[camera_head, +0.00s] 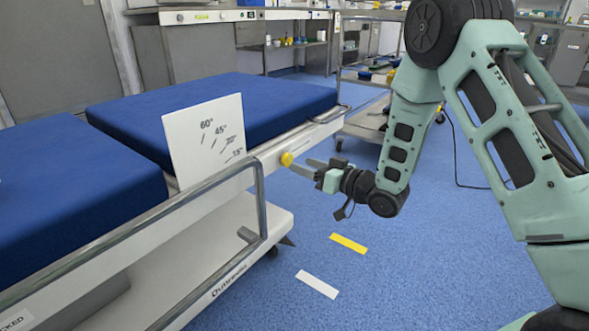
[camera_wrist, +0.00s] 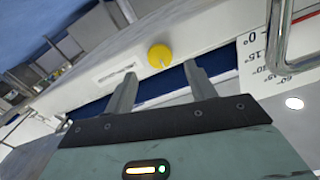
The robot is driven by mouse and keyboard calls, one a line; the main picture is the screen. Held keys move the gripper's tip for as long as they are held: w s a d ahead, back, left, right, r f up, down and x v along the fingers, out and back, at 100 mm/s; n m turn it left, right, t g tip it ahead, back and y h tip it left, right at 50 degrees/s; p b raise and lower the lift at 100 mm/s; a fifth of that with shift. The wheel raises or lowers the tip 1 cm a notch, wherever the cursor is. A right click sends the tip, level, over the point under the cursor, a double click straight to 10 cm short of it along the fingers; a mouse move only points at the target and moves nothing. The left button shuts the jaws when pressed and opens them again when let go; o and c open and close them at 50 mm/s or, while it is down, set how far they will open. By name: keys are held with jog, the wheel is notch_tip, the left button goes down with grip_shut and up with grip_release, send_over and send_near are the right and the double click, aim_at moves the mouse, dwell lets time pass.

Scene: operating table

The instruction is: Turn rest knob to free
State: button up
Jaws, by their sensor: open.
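The yellow rest knob (camera_head: 286,159) is on the side rail of the operating table (camera_head: 262,158). My gripper (camera_head: 302,167) is just to the right of the knob, its fingers pointing at the rail. A white angle plate (camera_head: 205,140) with degree marks stands left of the knob. A label (camera_wrist: 116,70) beside the knob is too small to read.
A metal guard rail (camera_head: 262,200) runs along the table side, left of and below the knob. Blue mattress sections (camera_head: 240,110) lie on top. A cart (camera_head: 372,125) stands behind. The blue floor has a yellow strip (camera_head: 348,243) and a white strip (camera_head: 317,284), with free room around them.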

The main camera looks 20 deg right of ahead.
aim_at(289, 160)
jog(key=shift+b+x, duration=0.6)
jog(key=shift+x, duration=1.6)
jog(key=c, duration=1)
jog(key=shift+o, duration=0.2)
